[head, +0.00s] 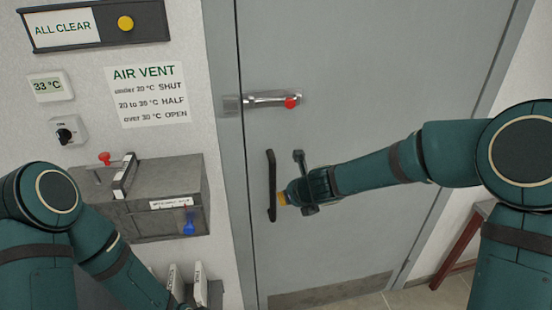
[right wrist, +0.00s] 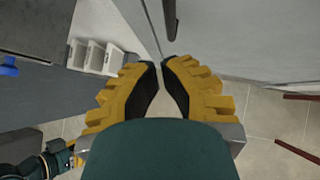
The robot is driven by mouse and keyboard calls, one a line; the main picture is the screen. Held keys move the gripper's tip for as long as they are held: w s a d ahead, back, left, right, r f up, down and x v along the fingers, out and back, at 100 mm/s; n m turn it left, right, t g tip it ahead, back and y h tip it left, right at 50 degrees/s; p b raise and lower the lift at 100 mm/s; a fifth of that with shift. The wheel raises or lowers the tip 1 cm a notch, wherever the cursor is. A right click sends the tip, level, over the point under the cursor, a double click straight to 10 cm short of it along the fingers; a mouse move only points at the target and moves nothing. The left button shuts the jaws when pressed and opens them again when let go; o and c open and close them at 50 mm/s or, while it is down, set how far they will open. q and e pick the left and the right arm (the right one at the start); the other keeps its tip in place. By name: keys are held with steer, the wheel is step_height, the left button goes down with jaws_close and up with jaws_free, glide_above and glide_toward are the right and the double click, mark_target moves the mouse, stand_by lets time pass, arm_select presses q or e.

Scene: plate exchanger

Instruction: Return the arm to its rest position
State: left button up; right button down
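My right arm reaches in from the right in the head view. Its gripper (head: 282,198) points left, with yellow fingers by the black upright handle (head: 271,187) on the grey door (head: 350,80). In the right wrist view the fingertips (right wrist: 161,62) of this gripper almost meet, with nothing held between them. The dark handle (right wrist: 170,15) lies beyond the tips, apart from them. My left arm runs down the lower left of the head view, its hand cut off by the bottom edge. A teal and yellow part of my left gripper (right wrist: 52,148) shows in the right wrist view; its fingers are unclear.
A lever with a red knob (head: 291,103) is on the door above the handle. A grey box (head: 150,200) with a red knob and blue tab (head: 189,222) juts from the left wall. White slots (head: 200,285) stand below. A reddish-brown stand (head: 462,248) is at right.

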steer(key=s+d+f+n+g+b, duration=0.1)
steer(key=s+f+n+b, duration=0.1)
steer(key=s+f+n, duration=0.45)
steer(key=s+d+f+n+g+h+b, duration=0.1)
steer(key=f+n, duration=0.3)
steer(key=f, duration=0.5)
steer(key=s+d+f+n+g+b, duration=0.1)
steer(key=s+f+n+g+b, duration=0.1)
steer(key=s+f+n, duration=0.4)
steer(key=s+a+f+n+g+y+b, duration=0.1)
steer(key=s+f+n+g+b, duration=0.1)
steer(key=s+f+n, duration=0.9)
steer(key=shift+s+a+f+n+b, duration=0.3)
steer(key=shift+f+n+b, duration=0.15)
steer(key=shift+n, duration=0.6)
steer(key=shift+w, duration=0.1)
